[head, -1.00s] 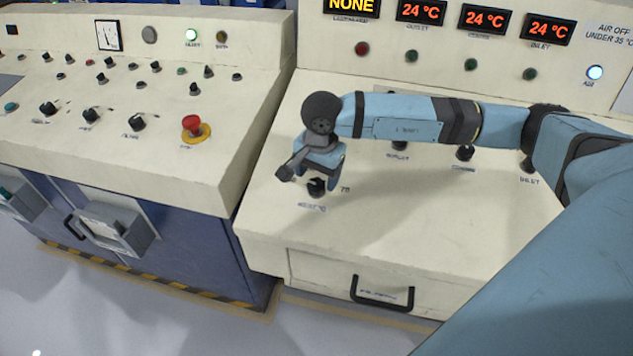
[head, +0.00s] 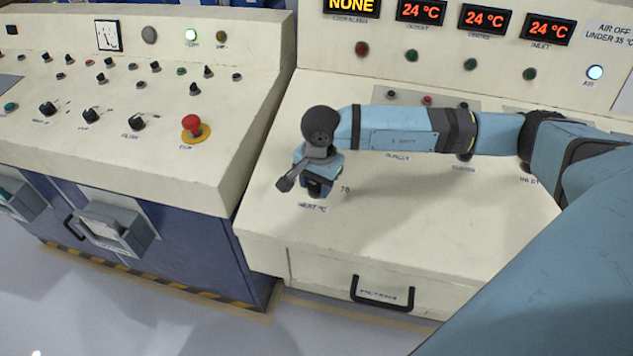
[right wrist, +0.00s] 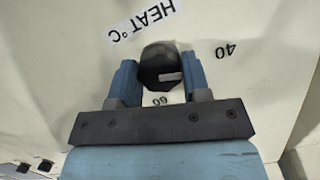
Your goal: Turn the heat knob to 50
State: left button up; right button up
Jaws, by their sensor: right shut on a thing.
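The heat knob (right wrist: 158,62) is black and sits on the cream panel beside its "HEAT °C" label (right wrist: 142,19). In the right wrist view it is between the two blue fingers of my right gripper (right wrist: 157,74), which is shut on it. A short white mark (right wrist: 171,76) shows on the knob, on the side facing between the printed "40" (right wrist: 227,49) and "60" (right wrist: 158,99); its exact reading is unclear. In the head view my right gripper (head: 318,186) comes down over the knob and hides most of it. My left gripper is not in view.
A "70" (head: 345,190) is printed right of the knob. Other knobs (head: 465,156) lie behind my right arm. A drawer with a black handle (head: 383,299) is below the panel. A red stop button (head: 192,124) is on the left console.

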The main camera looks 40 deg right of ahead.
jog(key=shift+f, duration=0.1)
jog(key=shift+f+m+b, duration=0.1)
jog(key=shift+m+b, duration=1)
jog(key=shift+b, duration=0.05)
jog(key=m+t+b, duration=0.1)
jog(key=m+b, duration=0.3)
jog(key=shift+s+m, duration=0.1)
jog(key=shift+m, duration=0.3)
jog(key=shift+m+t+b, duration=0.3)
jog(key=shift+m+b, duration=0.05)
jog(key=shift+m, duration=0.05)
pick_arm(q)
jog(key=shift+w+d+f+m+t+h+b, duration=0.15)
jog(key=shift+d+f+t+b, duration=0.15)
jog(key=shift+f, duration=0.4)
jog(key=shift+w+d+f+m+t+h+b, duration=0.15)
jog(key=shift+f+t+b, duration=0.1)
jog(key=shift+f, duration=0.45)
pick_arm(e)
jog(key=shift+m, duration=0.8)
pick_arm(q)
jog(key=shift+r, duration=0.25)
pick_arm(e)
jog(key=shift+r, duration=0.2)
jog(key=o, duration=0.9)
jog(key=shift+c, duration=0.2)
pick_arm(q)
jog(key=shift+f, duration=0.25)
pick_arm(e)
jog(key=shift+o, duration=0.3)
